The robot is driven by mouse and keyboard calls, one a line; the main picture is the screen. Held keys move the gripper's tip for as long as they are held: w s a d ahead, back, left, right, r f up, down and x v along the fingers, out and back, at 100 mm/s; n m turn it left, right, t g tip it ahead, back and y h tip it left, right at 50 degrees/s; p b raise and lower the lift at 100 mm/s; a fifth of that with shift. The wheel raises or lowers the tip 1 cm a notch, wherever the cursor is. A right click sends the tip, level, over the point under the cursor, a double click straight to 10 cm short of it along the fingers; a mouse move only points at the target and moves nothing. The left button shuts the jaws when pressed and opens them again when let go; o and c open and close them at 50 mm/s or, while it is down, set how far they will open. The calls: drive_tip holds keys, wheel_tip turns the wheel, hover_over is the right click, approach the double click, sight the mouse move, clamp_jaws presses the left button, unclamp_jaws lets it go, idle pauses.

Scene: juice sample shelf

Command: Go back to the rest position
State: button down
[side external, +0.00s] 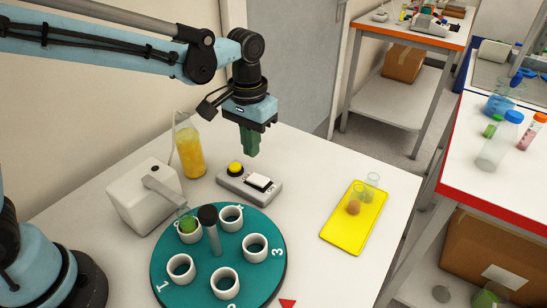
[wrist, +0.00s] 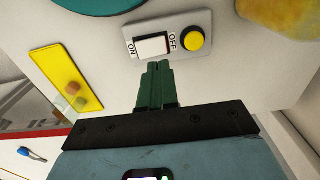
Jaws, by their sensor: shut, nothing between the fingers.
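My gripper (side external: 251,152) hangs above the white table, pointing down with its green fingers together and nothing between them. It is above and just behind the switch box (side external: 232,183), which has a yellow round button (side external: 235,168) and a white rocker switch (side external: 258,182). In the wrist view the closed fingers (wrist: 158,70) point toward the switch box (wrist: 133,34), whose ON and OFF labels show. I see a gap between the fingers and the table in the side view.
A white device (side external: 135,205) and an orange juice bottle (side external: 189,150) stand left. A yellow tray (side external: 343,237) with small vessels lies right. The table between is clear.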

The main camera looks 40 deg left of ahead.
drive_tip(key=shift+r, duration=0.35)
drive_tip(key=shift+s+a+r+t, duration=0.5)
drive_tip(key=shift+s+a+t, duration=0.7)
drive_tip(key=shift+s+a, duration=0.7)
drive_tip(key=shift+s+a+r+t, duration=0.55)
drive_tip(key=shift+s+a+t, duration=0.65)
drive_tip(key=shift+s+a, duration=0.65)
drive_tip(key=shift+s+a+r+t, duration=0.5)
drive_tip(key=shift+s+a+t, duration=0.85)
drive_tip(key=shift+s, duration=0.85)
drive_tip(key=c, duration=1.8)
unclamp_jaws()
drive_tip(key=shift+a, duration=0.15)
